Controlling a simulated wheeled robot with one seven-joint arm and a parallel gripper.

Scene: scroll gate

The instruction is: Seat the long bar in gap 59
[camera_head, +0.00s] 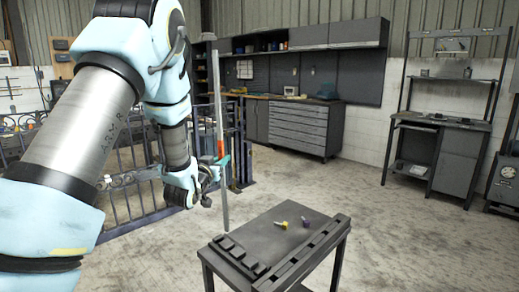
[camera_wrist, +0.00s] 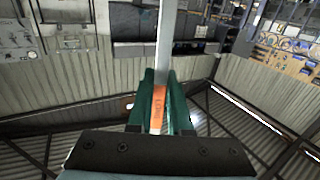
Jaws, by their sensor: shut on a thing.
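My gripper (camera_head: 222,165) is shut on the long bar (camera_head: 216,95), a thin grey bar with an orange band, held about upright in mid-air. In the wrist view the bar (camera_wrist: 167,40) runs upward between the green fingers (camera_wrist: 160,105), with its orange band between them. The bar's lower end hangs beside the left back corner of the small table. The dark scroll gate (camera_head: 130,165) stands behind my arm at the left, and my arm hides part of it. I cannot make out gap 59 or any gap number.
The small dark table (camera_head: 262,222) has slotted strips along its edges. A yellow-ended piece (camera_head: 282,225) and a purple-ended piece (camera_head: 305,222) lie on it. A workbench (camera_head: 300,125) and a desk (camera_head: 435,150) stand at the back. The concrete floor between is clear.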

